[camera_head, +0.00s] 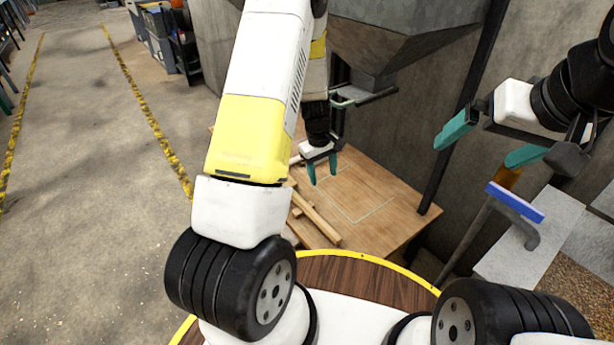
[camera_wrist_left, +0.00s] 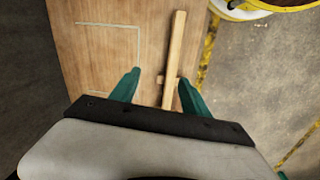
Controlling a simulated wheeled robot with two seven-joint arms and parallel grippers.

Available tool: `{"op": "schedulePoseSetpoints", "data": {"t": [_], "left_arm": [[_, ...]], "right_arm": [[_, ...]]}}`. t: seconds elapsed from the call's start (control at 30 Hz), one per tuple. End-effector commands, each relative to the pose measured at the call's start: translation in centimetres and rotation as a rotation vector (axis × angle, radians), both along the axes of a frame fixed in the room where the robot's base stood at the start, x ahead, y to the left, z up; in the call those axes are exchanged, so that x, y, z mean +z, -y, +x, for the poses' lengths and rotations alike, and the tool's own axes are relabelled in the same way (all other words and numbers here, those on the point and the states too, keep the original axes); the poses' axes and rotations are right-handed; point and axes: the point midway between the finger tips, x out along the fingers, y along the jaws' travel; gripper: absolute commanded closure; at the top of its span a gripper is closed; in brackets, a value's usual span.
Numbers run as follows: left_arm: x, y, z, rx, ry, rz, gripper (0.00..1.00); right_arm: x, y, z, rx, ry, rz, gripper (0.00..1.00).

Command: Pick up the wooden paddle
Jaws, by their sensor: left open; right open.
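A long pale wooden bar, seemingly the wooden paddle (camera_head: 318,220), lies along the left side of a low wooden table (camera_head: 385,215). In the left wrist view the bar (camera_wrist_left: 175,50) runs up the picture between the finger directions, with a short crosspiece near its lower part. My left gripper (camera_head: 322,170) is over the table, pointing down, open and empty. In its wrist view the fingertips (camera_wrist_left: 160,80) stand on either side of the bar; how far above it they are I cannot tell. My right gripper (camera_head: 490,143) is open and empty at the right, away from the table.
A thin square outline is marked on the tabletop. A metal hopper (camera_head: 400,45) hangs behind the table. The floor at left is clear.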

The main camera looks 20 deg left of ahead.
Motion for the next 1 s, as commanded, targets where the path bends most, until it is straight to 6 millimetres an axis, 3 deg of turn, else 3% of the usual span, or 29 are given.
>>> {"op": "schedulePoseSetpoints", "data": {"t": [0.03, 0.1, 0.23, 1.0], "left_arm": [[-2.7, -0.3, -0.1, 0.023, -0.028, 0.018, 0.45], [-5.6, -0.7, -0.1, 0.057, -0.051, 0.038, 0.45], [-9.6, -1.5, -0.4, 0.101, -0.081, 0.070, 0.45], [-19.5, -1.7, -0.3, 0.131, -0.099, 0.090, 0.45]], "right_arm": [[0.0, 0.0, 0.0, 0.000, 0.000, 0.000, 0.00], [0.0, 0.0, 0.0, 0.000, 0.000, 0.000, 0.00], [0.0, 0.0, 0.0, 0.000, 0.000, 0.000, 0.00], [0.0, 0.0, 0.0, 0.000, 0.000, 0.000, 0.00]]}}
